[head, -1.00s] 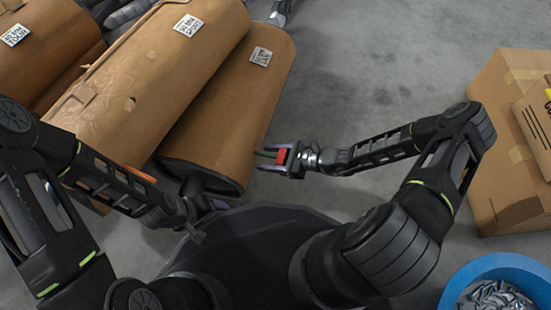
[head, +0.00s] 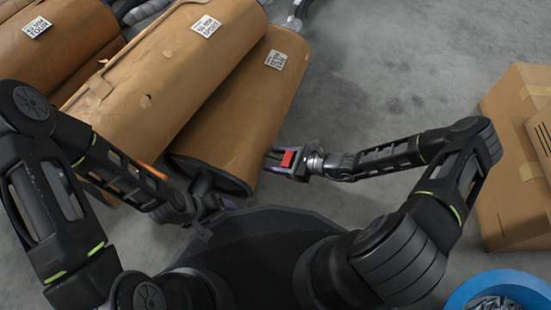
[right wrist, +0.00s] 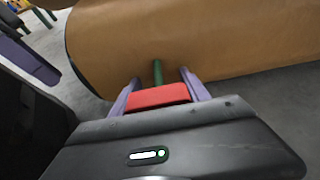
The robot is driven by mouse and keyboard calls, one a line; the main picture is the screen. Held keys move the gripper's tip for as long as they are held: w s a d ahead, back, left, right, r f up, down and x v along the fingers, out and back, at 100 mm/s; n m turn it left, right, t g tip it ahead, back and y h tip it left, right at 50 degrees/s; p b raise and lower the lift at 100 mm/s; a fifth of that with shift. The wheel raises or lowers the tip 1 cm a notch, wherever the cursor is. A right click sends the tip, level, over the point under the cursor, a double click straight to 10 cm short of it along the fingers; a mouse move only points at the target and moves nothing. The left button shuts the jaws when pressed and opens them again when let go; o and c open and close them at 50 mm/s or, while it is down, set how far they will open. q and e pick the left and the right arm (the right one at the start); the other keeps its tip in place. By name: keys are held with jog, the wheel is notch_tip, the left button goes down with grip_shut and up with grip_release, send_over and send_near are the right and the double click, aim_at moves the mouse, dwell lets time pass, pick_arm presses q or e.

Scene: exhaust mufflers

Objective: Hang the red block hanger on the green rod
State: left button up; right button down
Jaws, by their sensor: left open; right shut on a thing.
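The red block hanger (head: 288,159) is between the fingers of my right gripper (head: 276,158), which is shut on it beside the near end of the front wrapped muffler (head: 225,125). In the right wrist view the red block (right wrist: 158,97) spans between the two purple fingers. The green rod (right wrist: 157,72) stands just beyond the block, between the fingertips and against the brown muffler. Its near end is hidden by the block, so I cannot tell whether the block is around it. My left gripper (head: 226,204) is open, low beside the muffler's dark end pipe.
More wrapped mufflers (head: 165,65) lie at the upper left. A cardboard box (head: 510,160) stands at the right, and a blue bin (head: 480,287) of metal pieces is at the lower right. Grey floor (head: 390,60) is clear between the mufflers and the box.

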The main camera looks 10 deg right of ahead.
jog(key=c, duration=0.9)
grip_release()
jog(key=shift+w+a+r, duration=0.1)
jog(key=shift+w+r, duration=0.05)
jog(key=shift+r, duration=0.1)
jog(key=o, duration=0.4)
jog(key=shift+f, duration=0.15)
jog(key=shift+o, duration=0.2)
jog(key=p+v, duration=0.3)
jog(key=v, duration=0.4)
jog(key=shift+s+d, duration=0.25)
jog(key=shift+d, duration=0.15)
